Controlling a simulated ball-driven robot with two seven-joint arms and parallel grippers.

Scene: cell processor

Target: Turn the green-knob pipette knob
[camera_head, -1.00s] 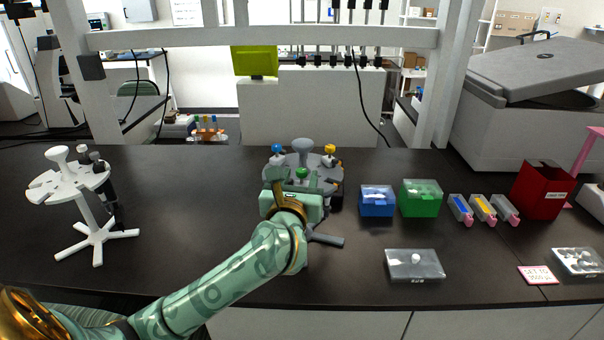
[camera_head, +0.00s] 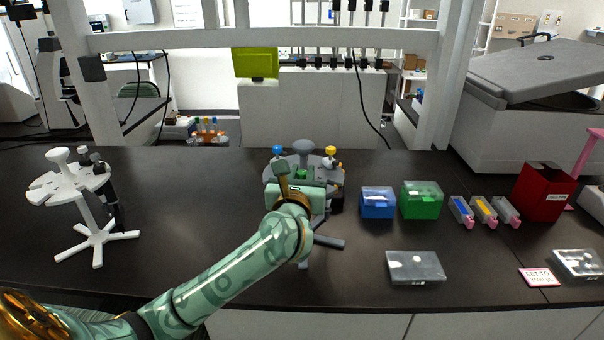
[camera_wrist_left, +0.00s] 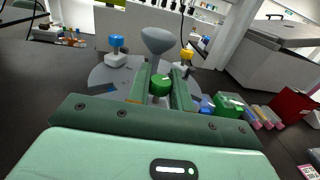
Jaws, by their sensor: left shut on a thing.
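The green-knob pipette hangs in a grey round rack (camera_head: 326,181). Its green knob (camera_head: 301,174) is partly hidden by my gripper in the head view and shows clearly in the left wrist view (camera_wrist_left: 160,84). My left gripper (camera_wrist_left: 163,78) reaches in from the front. Its two fingers lie on either side of the green knob and are shut on it. In the head view the gripper (camera_head: 294,174) covers the pipette's body. My right gripper is in neither view.
Blue (camera_head: 277,151) and yellow (camera_head: 331,151) pipette knobs stand close on the same rack. A white pipette stand (camera_head: 95,240) is at left. Blue (camera_head: 378,203) and green (camera_head: 421,201) boxes are right of the rack. The table between white stand and rack is clear.

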